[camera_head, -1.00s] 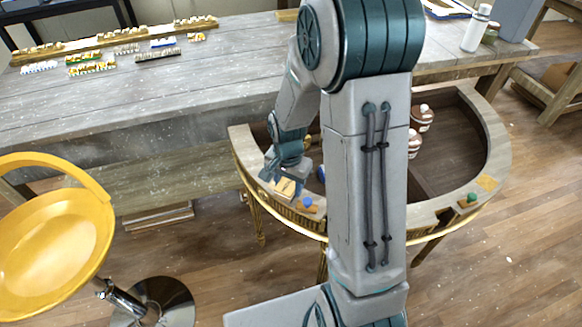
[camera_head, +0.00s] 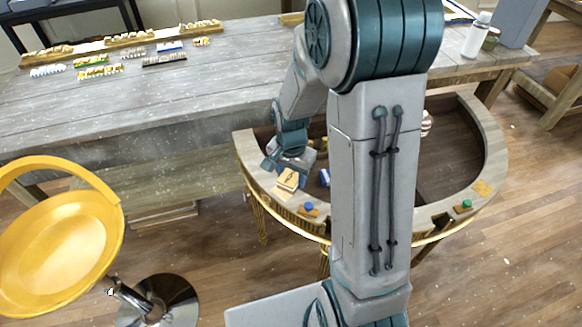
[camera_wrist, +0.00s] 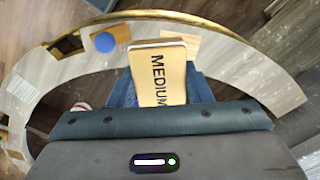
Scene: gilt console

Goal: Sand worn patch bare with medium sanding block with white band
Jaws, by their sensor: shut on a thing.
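My gripper (camera_head: 287,170) is shut on a tan sanding block (camera_head: 288,180) over the left part of the half-round console's rim. A light tan patch (camera_head: 282,193) on the rim shows just beside the block. In the wrist view a tan patch (camera_wrist: 188,44) shows partly behind the block's far right edge. Whether the block touches the rim cannot be told.
A blue round piece on a small wooden base (camera_head: 308,208) sits on the rim near the block. A green one (camera_head: 466,204) and another tan patch (camera_head: 484,188) are at the right. A blue-and-white object (camera_head: 325,177) stands inside the console. A yellow stool (camera_head: 60,240) is left.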

